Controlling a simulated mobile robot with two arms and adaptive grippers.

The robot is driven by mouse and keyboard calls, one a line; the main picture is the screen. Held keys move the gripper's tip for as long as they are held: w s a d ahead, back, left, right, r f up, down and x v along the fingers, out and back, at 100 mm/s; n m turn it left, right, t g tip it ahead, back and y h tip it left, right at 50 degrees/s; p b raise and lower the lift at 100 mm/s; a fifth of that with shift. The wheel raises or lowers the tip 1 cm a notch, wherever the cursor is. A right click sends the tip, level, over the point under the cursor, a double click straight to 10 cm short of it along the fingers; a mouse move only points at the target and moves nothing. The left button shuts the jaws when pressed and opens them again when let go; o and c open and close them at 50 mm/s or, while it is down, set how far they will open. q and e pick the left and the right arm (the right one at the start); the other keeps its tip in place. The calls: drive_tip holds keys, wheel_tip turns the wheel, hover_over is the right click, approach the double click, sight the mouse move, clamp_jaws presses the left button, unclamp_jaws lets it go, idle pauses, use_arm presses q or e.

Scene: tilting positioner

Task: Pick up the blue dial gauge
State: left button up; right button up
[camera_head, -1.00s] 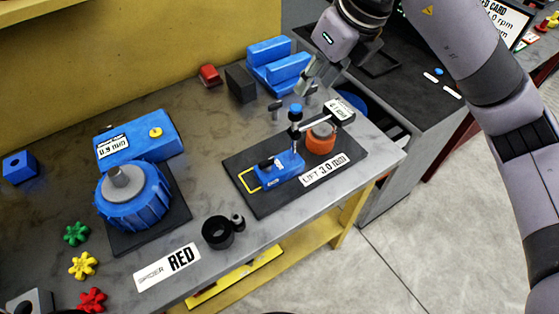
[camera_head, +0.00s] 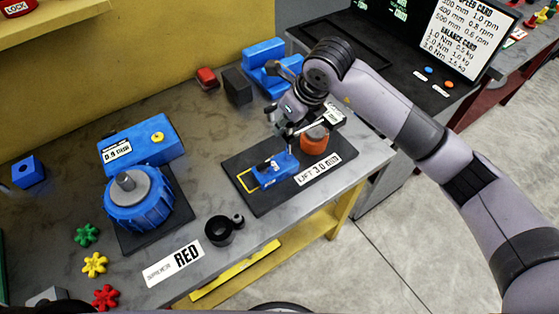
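The blue dial gauge (camera_head: 283,163) sits on a dark plate (camera_head: 256,207) beside an orange cylinder (camera_head: 313,143). It has a low blue base with a black part on top and a thin upright post. A yellow outline lies at its left end. My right gripper (camera_head: 284,124) points down over the post and hides its blue top. Its fingertips are small and partly hidden against the post, so I cannot tell whether they touch it or how far apart they are. My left gripper is not in view.
A label reading LIFT 3.0 (camera_head: 319,171) lies at the plate's front. A black ring (camera_head: 220,230) stands to the left. A blue ribbed drum (camera_head: 138,207) is farther left. The bench between drum and plate is mostly clear.

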drive_tip(key=x, duration=0.2)
drive_tip(key=shift+w+a+f, duration=0.1)
drive_tip(key=shift+w+f, duration=0.05)
drive_tip(key=shift+f, duration=0.1)
drive_tip(key=shift+c, duration=0.3)
clamp_jaws()
idle(0.6)
drive_tip(key=shift+r, duration=0.1)
